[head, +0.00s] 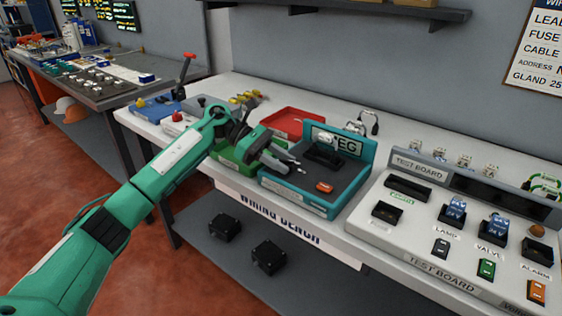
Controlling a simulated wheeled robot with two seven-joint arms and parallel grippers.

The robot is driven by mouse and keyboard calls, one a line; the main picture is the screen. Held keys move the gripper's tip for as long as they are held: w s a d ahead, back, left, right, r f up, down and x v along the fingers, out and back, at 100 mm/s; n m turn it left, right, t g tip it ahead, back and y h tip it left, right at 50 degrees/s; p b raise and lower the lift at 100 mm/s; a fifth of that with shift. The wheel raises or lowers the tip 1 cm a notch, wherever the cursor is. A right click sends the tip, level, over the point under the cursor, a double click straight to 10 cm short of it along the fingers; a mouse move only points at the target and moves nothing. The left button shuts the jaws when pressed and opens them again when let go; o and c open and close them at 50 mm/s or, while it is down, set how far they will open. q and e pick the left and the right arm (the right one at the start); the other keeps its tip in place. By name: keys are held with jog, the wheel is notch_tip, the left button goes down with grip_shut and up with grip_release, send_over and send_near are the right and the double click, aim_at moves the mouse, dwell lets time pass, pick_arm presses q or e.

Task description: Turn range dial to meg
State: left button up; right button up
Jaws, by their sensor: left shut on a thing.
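The teal tester (340,200) stands on the white bench and has a sign or display (347,146) whose visible letters read "MEG". An orange button (323,186) is on its dark top face. My left gripper (291,165) reaches in from the left, with its fingers low over the left part of the tester. It is shut on what appears to be the range dial, which the fingers hide, so I cannot read its pointer. My right gripper is not in view.
A test board (430,222) with switches and sockets stands to the right. A red tray (297,123) is behind, and a green box (232,158) is under my left wrist. A blue box (157,110) is farther left. Cables (369,122) lie behind the tester.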

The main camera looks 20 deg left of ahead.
pick_arm(q)
jog(key=o, duration=1)
jog(key=shift+c, duration=0.2)
jog(key=b+v, duration=0.1)
jog(key=v, duration=1.3)
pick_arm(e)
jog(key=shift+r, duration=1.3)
pick_arm(q)
jog(key=shift+f, duration=0.1)
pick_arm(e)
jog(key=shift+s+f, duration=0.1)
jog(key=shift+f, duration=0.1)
